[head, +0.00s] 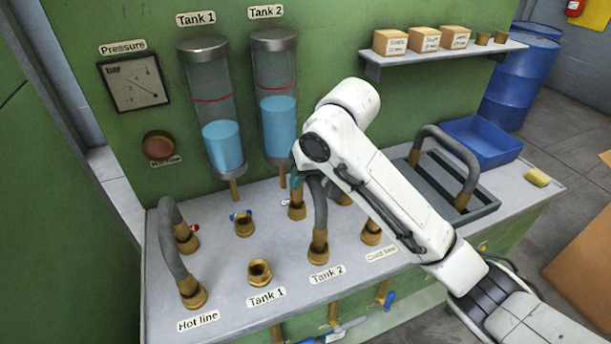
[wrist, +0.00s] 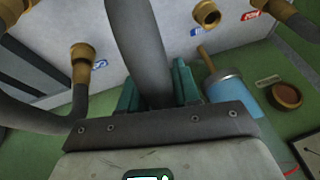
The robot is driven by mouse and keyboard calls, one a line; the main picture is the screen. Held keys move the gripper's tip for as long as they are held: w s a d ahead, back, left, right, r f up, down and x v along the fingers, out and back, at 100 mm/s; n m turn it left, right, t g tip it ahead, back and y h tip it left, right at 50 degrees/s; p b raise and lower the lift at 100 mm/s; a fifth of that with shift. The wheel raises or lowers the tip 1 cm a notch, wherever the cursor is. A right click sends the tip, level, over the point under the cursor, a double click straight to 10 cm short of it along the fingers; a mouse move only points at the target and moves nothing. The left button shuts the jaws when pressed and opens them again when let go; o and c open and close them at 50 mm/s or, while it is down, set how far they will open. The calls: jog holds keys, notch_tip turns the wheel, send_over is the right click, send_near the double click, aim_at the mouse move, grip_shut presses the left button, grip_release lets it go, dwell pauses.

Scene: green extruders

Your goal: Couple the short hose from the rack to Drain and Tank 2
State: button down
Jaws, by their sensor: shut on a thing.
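The short grey hose (head: 319,205) has a brass end standing at the front fitting labelled Tank 2 (head: 318,248). Whether that end is fully seated I cannot tell. My gripper (head: 298,178) is shut on the hose near its upper bend, above a back-row brass fitting (head: 297,208). The arm hides part of this area, and I cannot see whether the far end meets that fitting. In the wrist view the hose (wrist: 143,50) runs up between the teal fingers of my gripper (wrist: 157,88). The rack (head: 425,185) is at the right, with another grey hose (head: 450,145) on it. No Drain label is readable.
A grey hose (head: 168,240) arches at the Hot line fitting on the left. An open brass fitting (head: 259,272) stands at Tank 1, another (head: 243,225) behind it. Blue tray (head: 482,140) and yellow sponge (head: 537,176) lie right. Shelf boxes (head: 390,42) stand above.

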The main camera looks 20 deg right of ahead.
jog(key=shift+f+b, duration=0.3)
jog(key=shift+f, duration=0.45)
jog(key=c, duration=0.7)
grip_release()
